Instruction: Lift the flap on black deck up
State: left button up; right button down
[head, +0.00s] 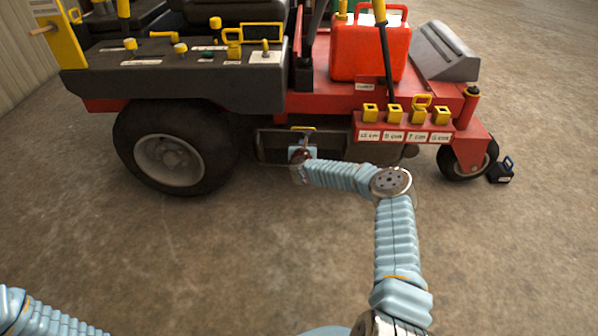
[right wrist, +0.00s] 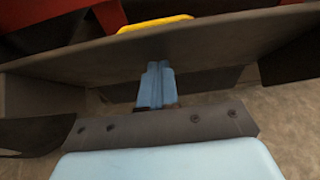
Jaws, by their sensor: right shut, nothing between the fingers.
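The black deck (head: 365,142) hangs under the red mower between its wheels. Its flap (head: 272,146) is a dark panel at the deck's near side, with a yellow handle (head: 304,129) on its upper edge. In the right wrist view the flap (right wrist: 225,48) stretches across the picture, with the yellow handle (right wrist: 155,23) beyond its top edge. My right gripper (head: 302,152) is at the flap, below the handle. Its pale blue fingers (right wrist: 156,68) are shut and empty, with tips at the flap's face; I cannot tell if they touch. My left gripper is out of the picture.
A big rear wheel (head: 170,160) stands left of the deck and a small front wheel (head: 466,158) right of it. Yellow-topped blocks (head: 404,115) line the red ledge above. A small black item (head: 501,172) lies on the floor. The near floor is open.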

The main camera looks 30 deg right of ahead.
jog(key=s+a+p, duration=0.2)
jog(key=s+a, duration=0.4)
jog(key=s, duration=0.3)
jog(key=shift+s, duration=0.35)
dwell(0.8)
dwell(0.5)
